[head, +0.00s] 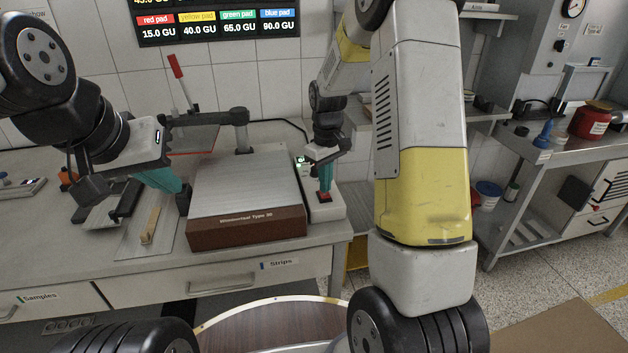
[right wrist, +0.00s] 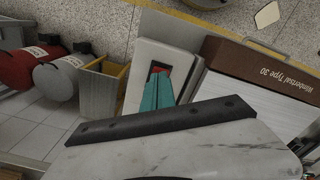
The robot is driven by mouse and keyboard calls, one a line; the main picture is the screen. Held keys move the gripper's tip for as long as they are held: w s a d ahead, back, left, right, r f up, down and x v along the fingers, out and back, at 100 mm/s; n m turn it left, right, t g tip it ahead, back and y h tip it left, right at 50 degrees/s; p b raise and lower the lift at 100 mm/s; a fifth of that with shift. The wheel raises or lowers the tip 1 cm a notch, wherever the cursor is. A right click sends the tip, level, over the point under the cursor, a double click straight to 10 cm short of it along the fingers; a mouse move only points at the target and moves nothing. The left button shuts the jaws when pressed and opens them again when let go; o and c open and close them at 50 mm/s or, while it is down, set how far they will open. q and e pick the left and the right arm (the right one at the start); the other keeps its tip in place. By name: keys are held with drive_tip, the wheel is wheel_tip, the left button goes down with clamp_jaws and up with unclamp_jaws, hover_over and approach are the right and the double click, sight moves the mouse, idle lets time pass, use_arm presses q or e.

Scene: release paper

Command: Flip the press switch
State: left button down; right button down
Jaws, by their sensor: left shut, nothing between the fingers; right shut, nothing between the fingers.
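The press (head: 247,232) is a box with a brown front and a pale flat top, standing on the bench. To its right is a white switch box (head: 330,210) with a red rocker switch (head: 325,197) in a dark frame. My right gripper (head: 325,190) is shut and points down, its teal fingertips at the red switch. In the right wrist view, the shut fingers (right wrist: 153,100) overlap the near part of the switch (right wrist: 160,70); whether they touch cannot be told. My left gripper (head: 178,184) is shut and empty, left of the press.
A red-handled lever (head: 177,68) rises behind the press. A strip with a tan block (head: 150,226) lies on the bench at left. A small green light (head: 301,162) shows on the switch box's far end. A side bench (head: 540,160) stands at right.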

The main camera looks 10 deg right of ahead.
drive_tip(key=shift+f, duration=0.85)
idle(0.3)
drive_tip(key=shift+r, duration=3.5)
drive_tip(key=s+r+m+t+y, duration=0.1)
drive_tip(key=s+r+m+t, duration=0.2)
drive_tip(key=s+r, duration=0.85)
drive_tip(key=s+a+r+m+t, duration=0.1)
drive_tip(key=s+r, duration=0.1)
drive_tip(key=s, duration=0.4)
drive_tip(key=s+a+r+m+t+y, duration=0.1)
drive_tip(key=s+r+t, duration=0.1)
drive_tip(key=s, duration=0.4)
drive_tip(key=shift+s+r+m, duration=0.25)
drive_tip(key=shift+s+m, duration=0.15)
